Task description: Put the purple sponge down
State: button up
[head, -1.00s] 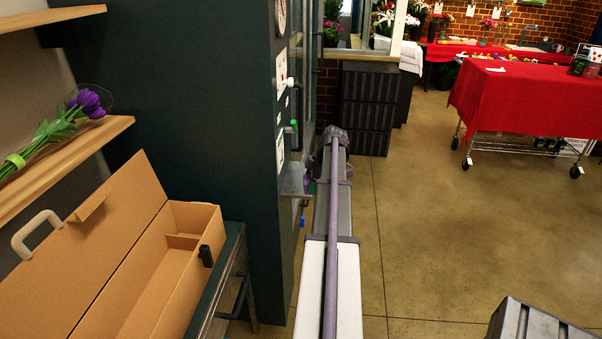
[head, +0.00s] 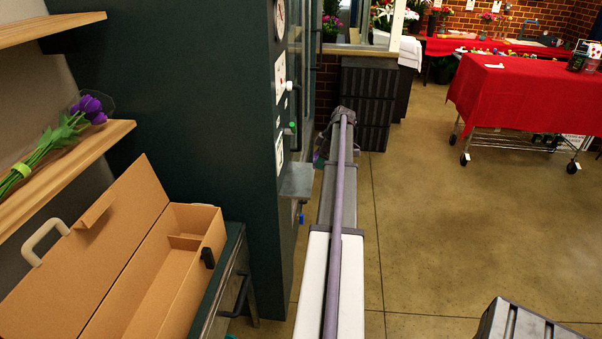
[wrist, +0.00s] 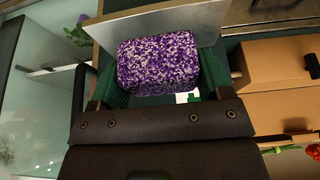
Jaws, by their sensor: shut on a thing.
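The purple sponge (wrist: 158,62), speckled with white, shows in the wrist view between the green fingers of my gripper (wrist: 160,88). My gripper is shut on it. A grey metal shelf (wrist: 205,22) lies just beyond the sponge in the wrist view; I cannot tell whether they touch. In the head view the small metal shelf (head: 297,180) juts from the dark green cabinet, just left of my arm. My arm hides most of the gripper and sponge there.
An open cardboard box (head: 205,240) stands on a dark cabinet at lower left. Purple tulips (head: 75,125) lie on a wooden shelf above it. The green cabinet wall (head: 180,90) is close left of my arm.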

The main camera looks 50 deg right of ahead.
send_near(297, 179)
jog(key=w+a+f+b, duration=0.1)
jog(key=b, duration=0.1)
jog(key=shift+w+b, duration=0.25)
jog(key=shift+b, duration=0.15)
notch_tip(297, 179, down, 5)
jog(key=b, duration=0.4)
jog(key=shift+w+b, duration=0.1)
jog(key=shift+b, duration=0.3)
jog(key=shift+a+r+p, duration=0.1)
jog(key=shift+r+p, duration=0.2)
jog(key=shift+r, duration=0.05)
jog(key=shift+f, duration=0.25)
jog(key=o, duration=0.8)
jog(key=shift+r, duration=0.1)
